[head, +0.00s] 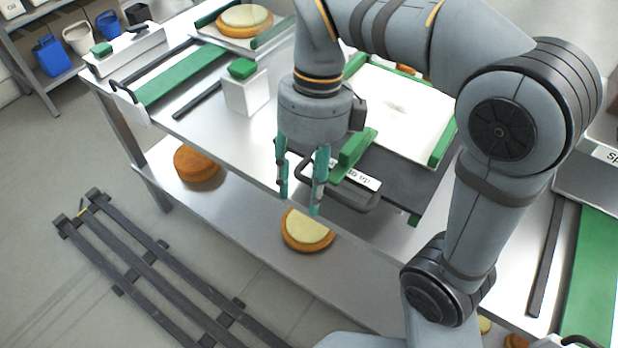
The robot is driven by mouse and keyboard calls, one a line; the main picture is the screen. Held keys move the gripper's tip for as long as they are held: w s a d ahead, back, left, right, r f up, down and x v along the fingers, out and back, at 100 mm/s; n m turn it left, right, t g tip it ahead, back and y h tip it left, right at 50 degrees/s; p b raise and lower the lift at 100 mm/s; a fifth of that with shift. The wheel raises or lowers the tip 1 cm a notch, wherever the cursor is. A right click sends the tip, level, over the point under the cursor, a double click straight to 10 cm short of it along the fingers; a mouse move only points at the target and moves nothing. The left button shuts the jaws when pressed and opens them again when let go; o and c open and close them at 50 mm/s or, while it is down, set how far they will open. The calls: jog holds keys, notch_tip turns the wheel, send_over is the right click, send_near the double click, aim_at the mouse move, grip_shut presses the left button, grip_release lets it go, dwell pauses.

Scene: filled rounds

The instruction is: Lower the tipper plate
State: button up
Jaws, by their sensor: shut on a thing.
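The tipper plate (395,108) is a broad pale panel with green side rails, right of centre on the steel bench. A grey body shows below its near edge; I cannot tell its exact tilt. At its near left are a green block, a white label and a dark looped handle (352,204). My gripper (301,196) points down at the bench's front edge. Its teal fingers stand either side of the handle's left part and are shut on it. My wrist and arm hide the plate's far left and part of its right.
A white block with a green top (246,88) stands left of my wrist.

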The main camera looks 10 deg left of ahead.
jog(key=shift+o, duration=0.2)
jog(key=shift+s+a+r, duration=0.1)
jog(key=shift+a+r, duration=0.1)
jog(key=shift+r, duration=0.45)
notch_tip(320, 180, up, 11)
jog(key=w+d, duration=0.1)
jog(key=w, duration=0.1)
jog(key=shift+f, duration=0.15)
